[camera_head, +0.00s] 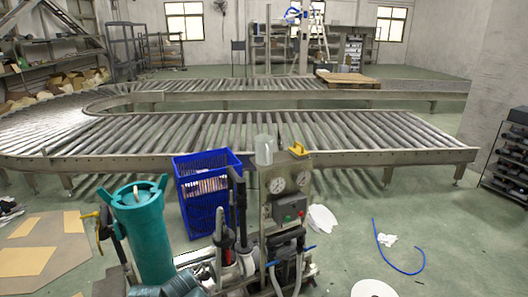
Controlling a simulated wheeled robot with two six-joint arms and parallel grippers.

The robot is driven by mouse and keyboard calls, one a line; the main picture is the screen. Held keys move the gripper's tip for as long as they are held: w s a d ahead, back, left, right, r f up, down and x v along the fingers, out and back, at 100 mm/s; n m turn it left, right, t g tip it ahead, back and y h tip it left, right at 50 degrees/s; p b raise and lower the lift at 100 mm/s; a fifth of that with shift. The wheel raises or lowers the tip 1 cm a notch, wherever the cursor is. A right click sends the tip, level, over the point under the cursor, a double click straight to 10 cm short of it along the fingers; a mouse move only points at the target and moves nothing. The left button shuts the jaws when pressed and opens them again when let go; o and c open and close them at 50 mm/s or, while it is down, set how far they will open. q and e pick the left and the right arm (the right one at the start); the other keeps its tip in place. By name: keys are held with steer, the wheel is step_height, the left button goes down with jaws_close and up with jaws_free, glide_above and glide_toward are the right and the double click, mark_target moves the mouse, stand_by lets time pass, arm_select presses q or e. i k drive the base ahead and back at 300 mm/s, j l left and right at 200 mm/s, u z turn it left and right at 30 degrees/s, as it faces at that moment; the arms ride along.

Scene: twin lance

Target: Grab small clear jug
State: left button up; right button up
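A small clear jug (264,150) stands upright, whitish and see-through, at the middle of the head view. It appears to rest on top of the grey metal machine with gauges (290,190). A yellow object (298,149) is just to its right on the same machine. Neither of my grippers shows in this view.
A blue crate (203,205) is left of the machine, and a teal cylinder (147,230) stands farther left. A long roller conveyor (400,157) curves behind. A blue hose (400,268) lies on the floor at right, where much of the floor is open.

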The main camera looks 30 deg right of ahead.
mark_target(263, 144)
steer(key=z, duration=0.25)
steer(key=i+z, duration=0.2)
steer(key=z, duration=0.15)
steer(key=i+z, duration=0.35)
steer(key=i+j+z, duration=0.15)
steer(key=i, duration=0.3)
steer(key=i+j+z, duration=0.1)
steer(key=i+j, duration=0.3)
steer(key=i, duration=0.05)
